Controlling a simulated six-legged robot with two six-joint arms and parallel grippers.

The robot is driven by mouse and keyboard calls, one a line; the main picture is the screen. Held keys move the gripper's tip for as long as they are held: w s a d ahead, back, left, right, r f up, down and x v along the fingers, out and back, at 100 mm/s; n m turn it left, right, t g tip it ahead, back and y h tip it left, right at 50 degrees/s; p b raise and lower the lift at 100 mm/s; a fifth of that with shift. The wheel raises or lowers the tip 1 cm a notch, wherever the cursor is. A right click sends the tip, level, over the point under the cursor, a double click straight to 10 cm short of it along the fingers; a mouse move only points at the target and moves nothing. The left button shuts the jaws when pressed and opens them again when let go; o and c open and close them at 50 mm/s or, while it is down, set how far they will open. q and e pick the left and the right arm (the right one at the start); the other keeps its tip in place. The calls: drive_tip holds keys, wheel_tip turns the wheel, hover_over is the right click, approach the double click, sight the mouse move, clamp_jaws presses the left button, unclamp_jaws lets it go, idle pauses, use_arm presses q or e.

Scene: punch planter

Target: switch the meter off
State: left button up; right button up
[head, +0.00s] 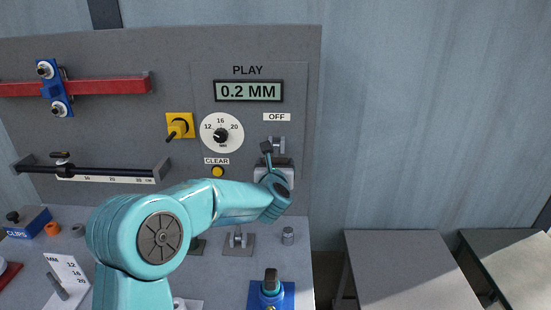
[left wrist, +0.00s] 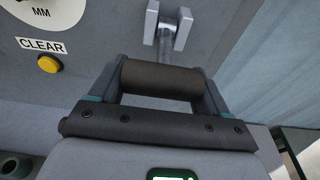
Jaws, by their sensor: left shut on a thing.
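The meter's display (head: 248,91) reads 0.2 MM under the word PLAY on the grey panel. An OFF label (head: 277,117) sits just below it, above a small metal switch bracket (head: 278,145); the bracket also shows at the top of the left wrist view (left wrist: 165,28). The switch's dark grip (head: 266,147) juts out from the bracket on a metal rod, and in the left wrist view it is a dark cylinder (left wrist: 160,80). My left gripper (head: 268,156) is shut on this grip, with a finger at each end. My right gripper is not in view.
A red bar (head: 105,87) and a dark rail (head: 100,171) project from the panel. A blue fixture (head: 284,295) stands on the bench below my arm.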

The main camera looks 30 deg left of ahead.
sight(276, 155)
use_arm(q)
drive_tip(key=r+g+h+p, duration=0.1)
drive_tip(key=g+p, duration=0.1)
drive_tip(key=p, duration=0.3)
drive_tip(key=r+g+h+p, duration=0.1)
drive_tip(key=r+g+p, duration=0.1)
drive_tip(key=p, duration=0.4)
drive_tip(key=shift+s+d+r+h, duration=0.15)
drive_tip(key=shift+s+r+h, duration=0.05)
drive_tip(key=shift+r+h, duration=0.1)
drive_tip(key=shift+g+p, duration=0.3)
drive_tip(key=shift+p, duration=0.05)
drive_tip(key=shift+r+g+h, duration=0.2)
drive_tip(key=shift+g+h, duration=0.1)
drive_tip(key=shift+g, duration=0.1)
drive_tip(key=shift+r+g+h, duration=0.3)
drive_tip(key=shift+g, duration=0.2)
drive_tip(key=shift+r, duration=0.1)
drive_tip(key=o, duration=1.4)
